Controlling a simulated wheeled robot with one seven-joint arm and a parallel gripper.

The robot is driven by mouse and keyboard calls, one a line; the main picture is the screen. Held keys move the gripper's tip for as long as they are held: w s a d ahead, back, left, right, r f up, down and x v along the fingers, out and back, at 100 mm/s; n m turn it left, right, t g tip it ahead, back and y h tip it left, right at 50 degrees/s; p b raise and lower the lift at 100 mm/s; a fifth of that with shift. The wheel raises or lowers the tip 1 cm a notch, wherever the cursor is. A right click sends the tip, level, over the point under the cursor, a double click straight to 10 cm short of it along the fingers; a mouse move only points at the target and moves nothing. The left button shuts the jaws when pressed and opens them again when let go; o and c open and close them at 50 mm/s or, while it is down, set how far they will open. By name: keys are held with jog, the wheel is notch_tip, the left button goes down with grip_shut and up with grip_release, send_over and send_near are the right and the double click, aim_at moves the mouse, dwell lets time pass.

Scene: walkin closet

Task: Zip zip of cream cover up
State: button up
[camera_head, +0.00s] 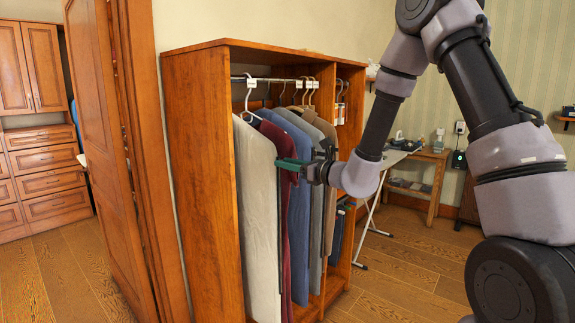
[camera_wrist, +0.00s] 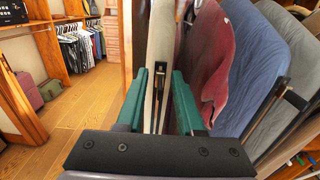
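The cream cover (camera_head: 257,220) hangs at the front left of the wardrobe rail, on a white hanger. Its narrow front edge shows in the wrist view (camera_wrist: 163,38), with a small dark piece (camera_wrist: 160,75) on it that may be the zip pull. My gripper (camera_head: 281,163) is at the upper-middle height of the cover's front edge. In the wrist view its two green fingers (camera_wrist: 161,75) stand apart, one on each side of that edge and the dark piece. I cannot tell whether they touch the cover. The lower part of the zip is hidden.
A dark red cover (camera_head: 276,235) and a blue cover (camera_head: 298,240) hang close to the right of the cream one, inside the wooden wardrobe (camera_head: 200,150). A wooden door (camera_head: 105,130) stands left.

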jog(key=v, duration=1)
jog(key=shift+s+d, duration=0.3)
jog(key=s+r+n+g+h, duration=0.1)
jog(key=s+r+n+g, duration=0.35)
jog(key=s+n, duration=0.3)
jog(key=s+r+n+g+h, duration=0.1)
jog(key=s+r+n+g, duration=0.2)
jog(key=s+n+g, duration=0.5)
jog(key=s+d+r+n+t+h, duration=0.2)
jog(key=d+r+n+t+h, duration=0.1)
jog(key=d, duration=0.6)
jog(key=s+d+r+n+t+h, duration=0.3)
jog(key=d+t+h, duration=0.2)
jog(key=d+h, duration=0.2)
jog(key=d, duration=0.2)
jog(key=shift+d+r+t, duration=0.2)
jog(key=shift+d+t, duration=0.15)
jog(key=shift+d, duration=0.05)
